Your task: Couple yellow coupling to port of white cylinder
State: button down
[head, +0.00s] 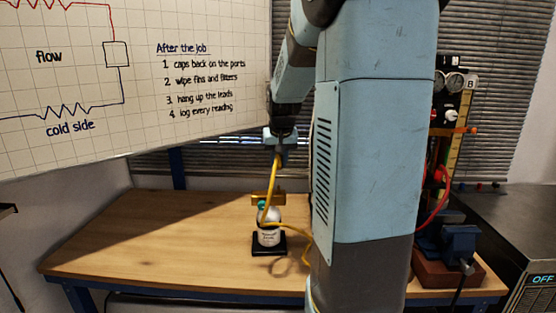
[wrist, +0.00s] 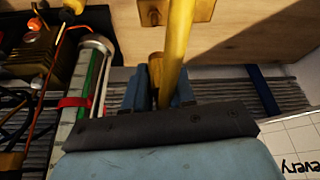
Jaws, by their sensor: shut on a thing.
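The white cylinder (head: 269,238) stands upright on a black base on the wooden bench, with a green part (head: 262,205) at its top. Its port cannot be made out. My gripper (head: 277,160) is above the cylinder, clearly apart from it. In the wrist view my gripper (wrist: 159,78) is shut on the brass-yellow coupling (wrist: 156,68), which sits between the two blue fingers. A yellow hose (head: 274,180) hangs from the gripper down past the cylinder to the bench. In the wrist view the hose (wrist: 177,45) passes in front of the coupling and partly hides it.
A brass-coloured piece (head: 265,197) shows just behind the cylinder's top. At the right stand a gauge rig (head: 452,95) with a red hose and a blue vice (head: 450,243). A whiteboard (head: 130,75) hangs at left. The bench (head: 150,235) is clear left of the cylinder.

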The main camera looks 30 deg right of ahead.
aim_at(279, 186)
jog(key=shift+f, duration=2.55)
jog(key=shift+s+f, duration=0.1)
jog(key=shift+f, duration=1.3)
dwell(0.5)
jog(key=c, duration=0.5)
grip_release()
jog(key=shift+c, duration=0.2)
jog(key=shift+r, duration=0.1)
